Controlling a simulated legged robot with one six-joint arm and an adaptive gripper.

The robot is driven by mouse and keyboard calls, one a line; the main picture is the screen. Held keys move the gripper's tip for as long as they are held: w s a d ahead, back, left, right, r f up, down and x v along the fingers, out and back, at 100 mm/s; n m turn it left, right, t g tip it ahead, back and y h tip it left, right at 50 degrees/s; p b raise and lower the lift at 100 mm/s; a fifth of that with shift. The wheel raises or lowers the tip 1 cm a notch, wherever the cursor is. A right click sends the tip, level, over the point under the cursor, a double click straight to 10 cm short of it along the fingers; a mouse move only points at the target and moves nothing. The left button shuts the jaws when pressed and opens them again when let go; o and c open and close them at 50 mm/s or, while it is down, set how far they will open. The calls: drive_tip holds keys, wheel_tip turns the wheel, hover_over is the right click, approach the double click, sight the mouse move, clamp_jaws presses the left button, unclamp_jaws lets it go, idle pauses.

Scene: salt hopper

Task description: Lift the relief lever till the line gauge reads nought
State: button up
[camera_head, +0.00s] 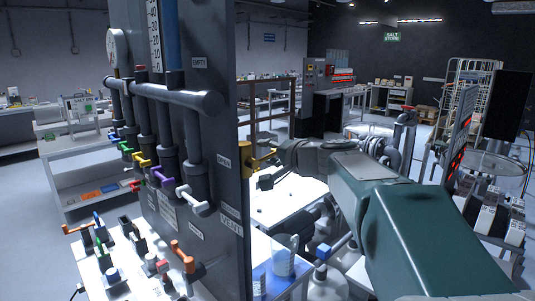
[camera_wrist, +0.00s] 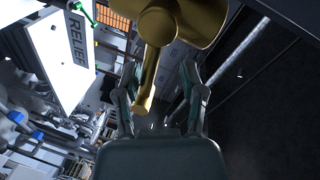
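The relief lever (camera_head: 262,160) is yellow and sticks out from the right side of the dark grey panel (camera_head: 232,120). In the wrist view the gold lever (camera_wrist: 147,80) hangs down between the fingers, beside a white plate (camera_wrist: 62,58) reading RELIEF. My gripper (camera_head: 268,177) is at the lever; in the wrist view its fingers (camera_wrist: 160,75) are spread on either side, with a gap clear on the right. I cannot tell whether the left finger touches the lever. A round white gauge (camera_head: 117,48) at the panel's upper left is turned mostly edge-on; its reading is not legible.
A grey pipe manifold (camera_head: 170,96) with several coloured valve handles, including a white one (camera_head: 197,198), fills the panel's left face. Below stand a blue-liquid beaker (camera_head: 284,256) and a bottle (camera_head: 322,280). A rack (camera_head: 465,125) stands right.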

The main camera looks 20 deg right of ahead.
drive_tip(key=v, duration=1.2)
drive_tip(key=shift+a+f, duration=0.1)
drive_tip(key=shift+f, duration=0.05)
drive_tip(key=s+a+f+n+g, duration=0.3)
drive_tip(key=a+f+g, duration=0.1)
drive_tip(key=a+f, duration=0.4)
drive_tip(key=s+a+f+n+g+h, duration=0.2)
drive_tip(key=s+a+f+n, duration=0.1)
drive_tip(key=s+f, duration=0.4)
drive_tip(key=s+a+f+n+g+h, duration=0.2)
drive_tip(key=s+a+f+n+g, duration=0.1)
drive_tip(key=s+f, duration=0.4)
drive_tip(key=shift+s+a+f+n+g, duration=0.3)
drive_tip(key=shift+a+f+n, duration=0.1)
drive_tip(key=shift+f+n, duration=0.25)
drive_tip(key=shift+r, duration=0.1)
idle(0.7)
